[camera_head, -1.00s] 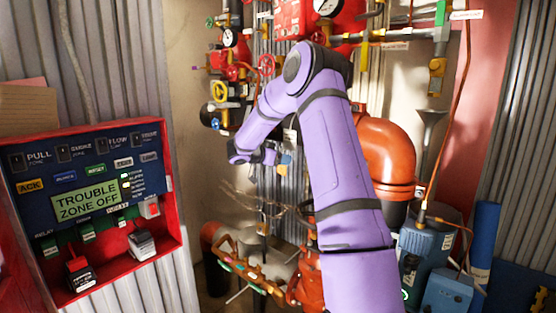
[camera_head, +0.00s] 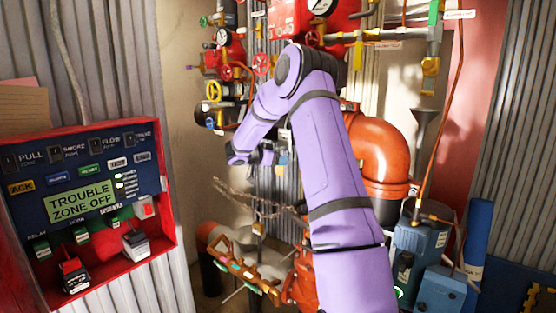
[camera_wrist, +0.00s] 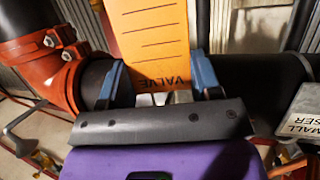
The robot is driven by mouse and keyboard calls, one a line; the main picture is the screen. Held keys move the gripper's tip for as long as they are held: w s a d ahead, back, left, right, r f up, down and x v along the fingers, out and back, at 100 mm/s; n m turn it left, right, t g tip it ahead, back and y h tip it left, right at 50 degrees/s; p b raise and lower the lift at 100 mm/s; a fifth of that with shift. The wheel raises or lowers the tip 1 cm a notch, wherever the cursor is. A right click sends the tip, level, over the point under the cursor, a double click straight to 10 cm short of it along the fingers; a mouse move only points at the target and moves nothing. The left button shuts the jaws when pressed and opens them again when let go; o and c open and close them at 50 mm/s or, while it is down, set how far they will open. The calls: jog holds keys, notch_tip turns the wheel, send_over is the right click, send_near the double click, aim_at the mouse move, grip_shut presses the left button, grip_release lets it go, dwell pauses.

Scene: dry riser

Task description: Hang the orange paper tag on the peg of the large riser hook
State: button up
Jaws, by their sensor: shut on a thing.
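The orange paper tag (camera_wrist: 158,35) fills the top middle of the wrist view. It has black ruled lines and the word VALVE by its lower edge. My gripper (camera_wrist: 160,82) has its blue fingers on both sides of the tag and is shut on it. In the head view my gripper (camera_head: 268,155) is small, in front of the grey corrugated wall, left of my forearm. The tag is not clear there. I cannot make out the large riser hook or its peg in either view.
A dark pipe (camera_wrist: 255,83) runs behind the fingers, with an orange coupling (camera_wrist: 55,58) at left. A sign (camera_wrist: 300,113) partly reading small riser is at right. In the head view are an alarm panel (camera_head: 85,205), an orange elbow pipe (camera_head: 380,150) and blue equipment (camera_head: 420,245).

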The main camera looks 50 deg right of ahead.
jog(key=o, duration=1)
jog(key=shift+c, duration=0.2)
jog(key=shift+a, duration=0.1)
jog(key=v, duration=1)
jog(key=shift+a+r, duration=0.15)
jog(key=shift+a, duration=0.1)
